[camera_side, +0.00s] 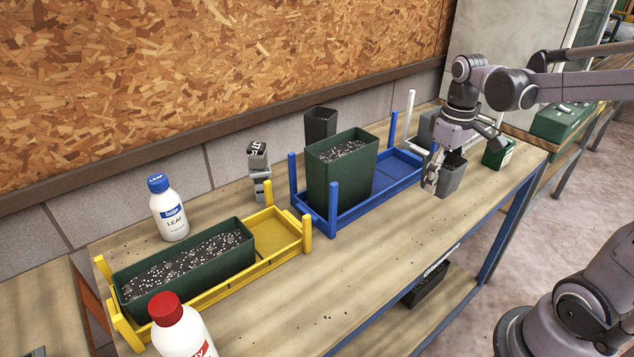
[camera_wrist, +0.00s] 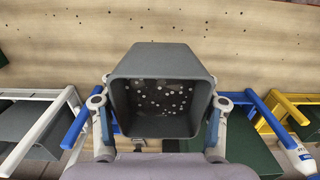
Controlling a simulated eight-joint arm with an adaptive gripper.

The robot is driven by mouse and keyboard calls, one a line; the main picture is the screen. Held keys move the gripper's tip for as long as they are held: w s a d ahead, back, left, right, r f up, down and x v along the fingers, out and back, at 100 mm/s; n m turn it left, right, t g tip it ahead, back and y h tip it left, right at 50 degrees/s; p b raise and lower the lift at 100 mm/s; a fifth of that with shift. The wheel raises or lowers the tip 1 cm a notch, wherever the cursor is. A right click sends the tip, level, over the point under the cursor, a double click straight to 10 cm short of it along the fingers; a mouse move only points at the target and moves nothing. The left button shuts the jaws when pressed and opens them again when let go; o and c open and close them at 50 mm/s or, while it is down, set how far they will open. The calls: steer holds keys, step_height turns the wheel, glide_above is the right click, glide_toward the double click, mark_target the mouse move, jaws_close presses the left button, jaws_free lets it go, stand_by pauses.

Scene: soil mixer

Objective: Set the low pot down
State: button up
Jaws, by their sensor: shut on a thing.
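The low grey pot (camera_side: 452,178) is between the fingers of my gripper (camera_side: 436,174) at the right part of the bench, in front of the blue rack's right end. In the wrist view the pot (camera_wrist: 160,56) shows its open square mouth, with dark, white-flecked soil inside. One finger presses each side wall, so my gripper is shut on it. The pot looks roughly upright and close to the bench top. Its base is partly hidden, and I cannot tell whether it touches the wood.
The blue rack (camera_side: 333,219) holds a tall dark green pot (camera_side: 335,187). The yellow rack (camera_side: 306,237) holds a long green planter (camera_side: 190,275). A white rack (camera_wrist: 33,125) shows at left in the wrist view. Two bottles stand at left. The front bench top (camera_side: 370,270) is clear.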

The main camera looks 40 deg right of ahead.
glide_above(393, 220)
step_height(393, 220, down, 5)
steer(key=shift+f, duration=2.1)
steer(key=shift+f, duration=0.1)
steer(key=o, duration=1.2)
steer(key=shift+c, duration=0.2)
